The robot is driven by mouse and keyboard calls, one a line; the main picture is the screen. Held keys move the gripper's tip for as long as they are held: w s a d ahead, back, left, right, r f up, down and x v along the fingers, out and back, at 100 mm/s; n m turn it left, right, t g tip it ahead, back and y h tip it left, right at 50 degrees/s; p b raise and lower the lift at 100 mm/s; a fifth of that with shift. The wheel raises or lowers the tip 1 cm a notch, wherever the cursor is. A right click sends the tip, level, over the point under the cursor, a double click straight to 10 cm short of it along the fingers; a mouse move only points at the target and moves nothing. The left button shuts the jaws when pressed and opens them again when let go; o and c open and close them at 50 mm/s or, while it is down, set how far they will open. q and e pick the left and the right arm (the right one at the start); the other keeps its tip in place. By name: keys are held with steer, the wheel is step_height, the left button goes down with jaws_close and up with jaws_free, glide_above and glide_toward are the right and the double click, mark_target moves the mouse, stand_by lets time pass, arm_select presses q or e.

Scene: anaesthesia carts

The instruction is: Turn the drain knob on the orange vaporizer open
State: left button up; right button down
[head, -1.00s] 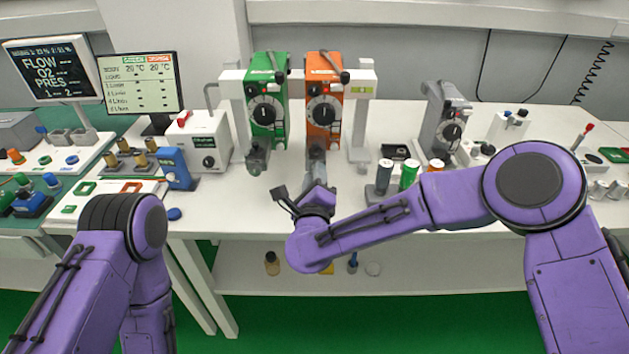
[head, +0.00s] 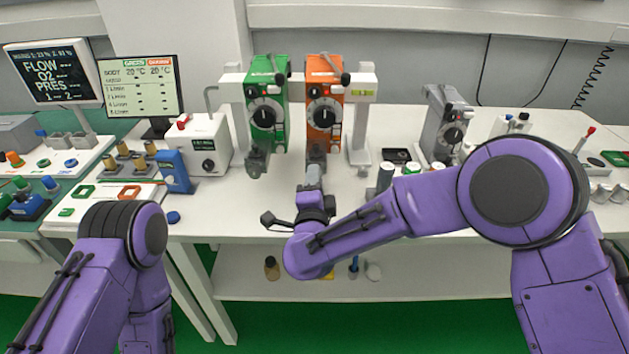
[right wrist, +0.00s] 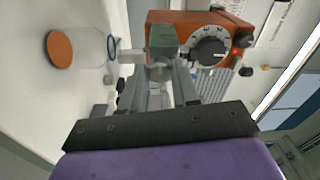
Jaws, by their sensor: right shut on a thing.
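The orange vaporizer (head: 323,103) stands upright on the rack, beside the green vaporizer (head: 265,108). My right gripper (head: 313,178) reaches in from the front to the grey block low on the orange vaporizer. In the right wrist view the orange body (right wrist: 182,20) and its black dial (right wrist: 209,47) show beyond the grey-green block (right wrist: 163,37). My right gripper's fingers (right wrist: 159,80) are shut on the small drain knob (right wrist: 160,70) at that block; the fingers hide much of it. My left gripper is outside the views; only its arm shows at lower left.
A grey vaporizer (head: 446,124) stands on the table at right, with several bottles in front, partly behind my right arm. A white box (head: 202,146) and a blue block (head: 174,171) stand at left. A clear jar with orange end (right wrist: 60,48) shows in the wrist view.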

steer(key=shift+f+n, duration=0.1)
steer(key=shift+n, duration=0.4)
steer(key=c, duration=0.8)
jaws_free()
steer(key=s, duration=0.3)
steer(key=s+b, duration=0.1)
steer(key=s, duration=0.3)
steer(key=s+b, duration=0.1)
steer(key=s, duration=0.2)
steer(key=shift+s+a+f, duration=0.25)
steer(key=shift+s, duration=0.05)
